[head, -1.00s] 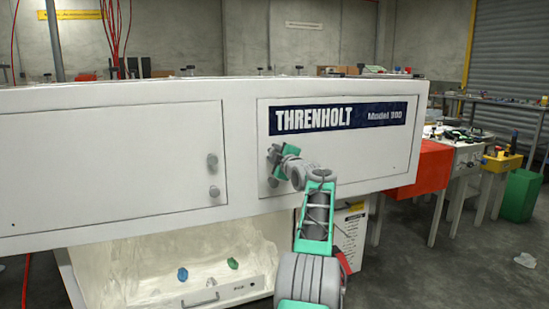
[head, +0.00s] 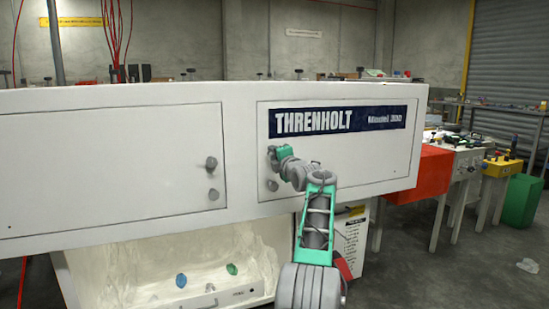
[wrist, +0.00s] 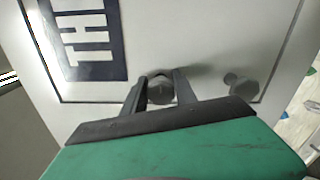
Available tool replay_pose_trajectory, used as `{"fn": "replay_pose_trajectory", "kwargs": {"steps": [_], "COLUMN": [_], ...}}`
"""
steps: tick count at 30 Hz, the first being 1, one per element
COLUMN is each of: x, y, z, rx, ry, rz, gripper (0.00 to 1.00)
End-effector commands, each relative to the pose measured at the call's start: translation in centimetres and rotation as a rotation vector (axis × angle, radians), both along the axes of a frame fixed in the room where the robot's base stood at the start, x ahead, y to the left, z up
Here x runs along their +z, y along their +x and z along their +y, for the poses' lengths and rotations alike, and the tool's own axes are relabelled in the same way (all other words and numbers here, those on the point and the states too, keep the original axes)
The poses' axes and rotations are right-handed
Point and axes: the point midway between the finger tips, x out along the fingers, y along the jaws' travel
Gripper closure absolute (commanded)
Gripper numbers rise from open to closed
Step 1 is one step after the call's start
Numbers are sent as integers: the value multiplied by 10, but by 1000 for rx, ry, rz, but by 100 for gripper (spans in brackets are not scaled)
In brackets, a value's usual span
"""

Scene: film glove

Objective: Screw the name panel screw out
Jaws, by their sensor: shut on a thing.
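The name panel (head: 350,165) is a white door-like plate with a dark blue THRENHOLT label (head: 338,120); the label also shows in the wrist view (wrist: 88,38). A grey screw knob (wrist: 160,89) sits between my gripper's two fingers in the wrist view, near the panel's left side. My gripper (head: 273,155) is shut on this knob. In the head view my gripper and wrist hide most of it. A second grey knob (wrist: 240,86) stands free; in the head view it is just below my gripper (head: 272,185).
A left panel (head: 110,170) carries two grey knobs (head: 211,163) at its right edge. Below is an open white bay with a blue thing (head: 181,280) and a green thing (head: 232,269). A red box (head: 432,172) and a cluttered bench stand right.

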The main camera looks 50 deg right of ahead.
Motion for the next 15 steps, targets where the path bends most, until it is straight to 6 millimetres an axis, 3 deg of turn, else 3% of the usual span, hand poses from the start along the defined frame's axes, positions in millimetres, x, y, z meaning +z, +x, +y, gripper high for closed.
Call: {"fn": "replay_pose_trajectory", "kwargs": {"steps": [12, 13, 15], "x": [6, 6, 5], "y": [-1, -1, -1], "z": [0, 0, 0], "rx": [-2, -2, -2], "ry": [-15, -15, -14], "rz": [-1, -1, -1], "gripper": [100, 66, 60]}}
